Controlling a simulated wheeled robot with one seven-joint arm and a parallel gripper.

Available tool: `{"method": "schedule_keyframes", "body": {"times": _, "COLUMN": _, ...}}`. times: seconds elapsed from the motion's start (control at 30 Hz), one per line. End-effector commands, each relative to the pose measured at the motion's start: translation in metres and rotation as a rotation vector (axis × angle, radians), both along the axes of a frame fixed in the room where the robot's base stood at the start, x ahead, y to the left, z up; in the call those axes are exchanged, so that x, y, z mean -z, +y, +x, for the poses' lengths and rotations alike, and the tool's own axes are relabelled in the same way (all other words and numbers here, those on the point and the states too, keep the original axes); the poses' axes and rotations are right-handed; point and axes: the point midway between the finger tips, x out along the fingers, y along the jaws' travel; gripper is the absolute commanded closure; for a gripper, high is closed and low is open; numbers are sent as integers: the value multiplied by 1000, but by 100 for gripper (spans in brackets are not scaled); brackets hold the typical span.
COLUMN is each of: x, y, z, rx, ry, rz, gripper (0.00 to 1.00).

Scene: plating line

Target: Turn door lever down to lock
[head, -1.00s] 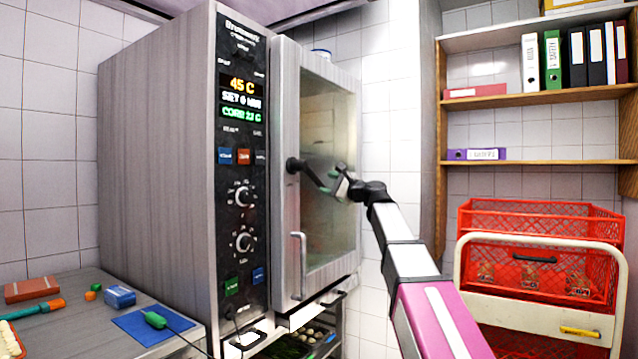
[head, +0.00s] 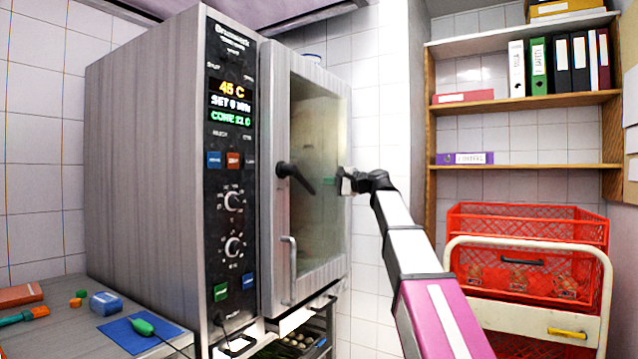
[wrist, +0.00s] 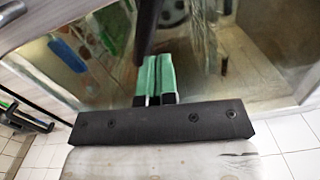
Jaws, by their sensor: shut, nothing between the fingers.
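The black door lever (head: 297,177) sits on the left frame of the oven door (head: 318,225). It slopes down to the right from its pivot, part way between level and straight down. My gripper (head: 331,181) is just right of the lever's free end in the head view, in front of the glass. In the wrist view its green fingertips (wrist: 155,77) are together with nothing between them. The dark lever (wrist: 148,28) shows just beyond them there; I cannot tell whether they touch it.
The steel oven (head: 150,160) has a control panel with knobs and a lit display. A vertical door handle (head: 290,268) is below the lever. A red crate (head: 525,225) on a cart stands at right, under wall shelves (head: 520,105). A counter (head: 60,335) with small items is at lower left.

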Motion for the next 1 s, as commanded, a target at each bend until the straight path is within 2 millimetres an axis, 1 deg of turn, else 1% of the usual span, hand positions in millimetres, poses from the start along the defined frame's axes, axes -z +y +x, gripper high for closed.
{"method": "schedule_keyframes", "body": {"times": 0.03, "x": -16, "y": -3, "z": 16, "rx": -32, "ry": -84, "rz": -91, "gripper": 100}}
{"method": "schedule_keyframes", "body": {"times": 0.2, "x": -47, "y": -18, "z": 33, "rx": -183, "ry": -389, "rz": -400, "gripper": 100}}
{"method": "schedule_keyframes", "body": {"times": 0.33, "x": -68, "y": -35, "z": 42, "rx": -314, "ry": -593, "rz": -587, "gripper": 100}}
{"method": "schedule_keyframes", "body": {"times": 0.4, "x": -77, "y": -43, "z": 44, "rx": -379, "ry": -680, "rz": -658, "gripper": 100}}
{"method": "schedule_keyframes", "body": {"times": 0.5, "x": -85, "y": -52, "z": 45, "rx": -452, "ry": -769, "rz": -726, "gripper": 100}}
{"method": "schedule_keyframes", "body": {"times": 0.63, "x": -90, "y": -58, "z": 44, "rx": -500, "ry": -827, "rz": -767, "gripper": 100}}
{"method": "schedule_keyframes", "body": {"times": 0.73, "x": -88, "y": -55, "z": 43, "rx": -511, "ry": -837, "rz": -773, "gripper": 100}}
{"method": "schedule_keyframes", "body": {"times": 0.87, "x": -80, "y": -42, "z": 45, "rx": -510, "ry": -836, "rz": -772, "gripper": 100}}
{"method": "schedule_keyframes", "body": {"times": 1.0, "x": -68, "y": -20, "z": 48, "rx": -510, "ry": -836, "rz": -771, "gripper": 100}}
